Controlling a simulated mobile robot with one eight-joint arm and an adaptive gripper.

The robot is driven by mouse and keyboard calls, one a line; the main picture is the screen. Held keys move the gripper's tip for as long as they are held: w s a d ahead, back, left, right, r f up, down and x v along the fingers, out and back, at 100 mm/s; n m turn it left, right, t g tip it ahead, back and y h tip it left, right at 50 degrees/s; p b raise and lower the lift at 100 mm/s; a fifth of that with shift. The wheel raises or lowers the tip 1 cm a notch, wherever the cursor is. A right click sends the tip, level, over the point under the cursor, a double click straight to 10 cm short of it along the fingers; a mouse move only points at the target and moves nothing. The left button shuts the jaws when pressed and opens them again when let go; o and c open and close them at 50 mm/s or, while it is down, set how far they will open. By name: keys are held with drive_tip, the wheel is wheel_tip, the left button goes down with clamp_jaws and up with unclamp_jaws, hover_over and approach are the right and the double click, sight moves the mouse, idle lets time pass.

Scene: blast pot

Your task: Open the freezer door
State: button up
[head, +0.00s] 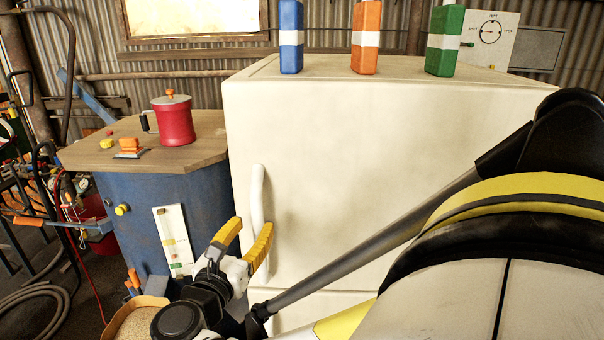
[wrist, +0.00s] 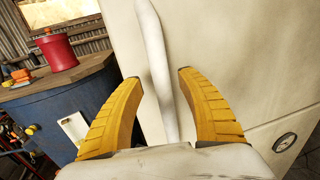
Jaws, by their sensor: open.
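The freezer (head: 345,160) is a cream-white box with a flat top, and its door appears closed. A white vertical handle (head: 257,208) runs along the left side of the door. My gripper (head: 245,243) is open, with its yellow fingers at the handle's lower part. In the wrist view my gripper (wrist: 160,90) has one finger on each side of the handle (wrist: 158,65). A gap shows between each finger and the handle there, and I cannot tell the depth between them. The freezer door (wrist: 235,50) fills the right of the wrist view.
Blue, orange and green boxes (head: 366,37) stand on the freezer top. A blue drum table (head: 150,215) with a wooden top holds a red pot (head: 174,120), close to the freezer's left side. Hoses (head: 40,305) lie on the left floor.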

sight(256, 223)
drive_tip(key=shift+w+d+r, duration=0.1)
drive_tip(key=shift+w+d, duration=0.1)
drive_tip(key=shift+w, duration=0.35)
drive_tip(key=shift+w+d, duration=0.2)
drive_tip(key=shift+w, duration=0.8)
clamp_jaws()
